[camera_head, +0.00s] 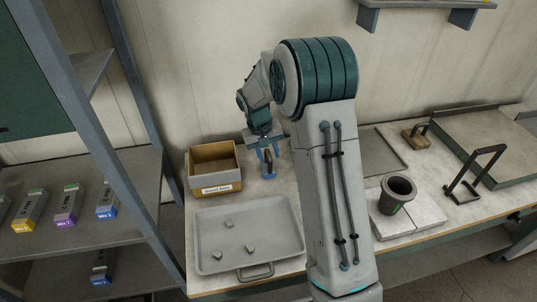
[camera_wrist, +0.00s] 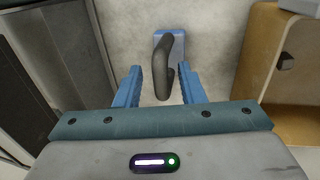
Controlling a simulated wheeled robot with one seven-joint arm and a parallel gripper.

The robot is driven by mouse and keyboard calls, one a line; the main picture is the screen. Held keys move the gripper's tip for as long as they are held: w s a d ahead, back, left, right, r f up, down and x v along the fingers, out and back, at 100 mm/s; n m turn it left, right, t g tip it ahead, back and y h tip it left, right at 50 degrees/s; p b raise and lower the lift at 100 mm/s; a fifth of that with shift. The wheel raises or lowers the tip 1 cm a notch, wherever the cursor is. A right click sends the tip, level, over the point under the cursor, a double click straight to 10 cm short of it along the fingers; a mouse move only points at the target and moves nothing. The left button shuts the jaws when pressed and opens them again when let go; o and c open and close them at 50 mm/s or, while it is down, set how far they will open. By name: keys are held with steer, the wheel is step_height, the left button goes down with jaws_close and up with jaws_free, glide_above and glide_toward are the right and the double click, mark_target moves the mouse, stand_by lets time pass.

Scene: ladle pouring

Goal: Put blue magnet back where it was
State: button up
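The blue magnet (camera_head: 268,172) has a blue base and a dark looped handle. It appears to stand upright on the table, just right of the cardboard box. In the wrist view the magnet (camera_wrist: 166,62) lies ahead of my gripper, with its handle pointing back between the fingers. My gripper (camera_wrist: 166,88) is open, with two blue fingers apart on either side of the handle, and gaps show on both sides. In the head view my gripper (camera_head: 267,151) is over the magnet from above. The place it came from is not shown.
A labelled cardboard box (camera_head: 215,188) stands left of the magnet. A grey tray (camera_head: 285,222) with three small pieces lies in front. A dark cup (camera_head: 397,190) stands on pale slabs at the right. A shelf (camera_head: 140,190) with small boxes is at the left.

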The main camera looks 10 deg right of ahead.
steer(key=s+a+r, duration=0.1)
steer(key=s+r, duration=0.2)
steer(key=r, duration=0.4)
steer(key=s+r, duration=0.2)
steer(key=r, duration=0.5)
steer(key=s+d+t+y+b, duration=0.1)
steer(key=s+t+y, duration=0.1)
steer(key=s, duration=2.2)
steer(key=shift+f+t, duration=0.25)
steer(key=shift+t, duration=0.25)
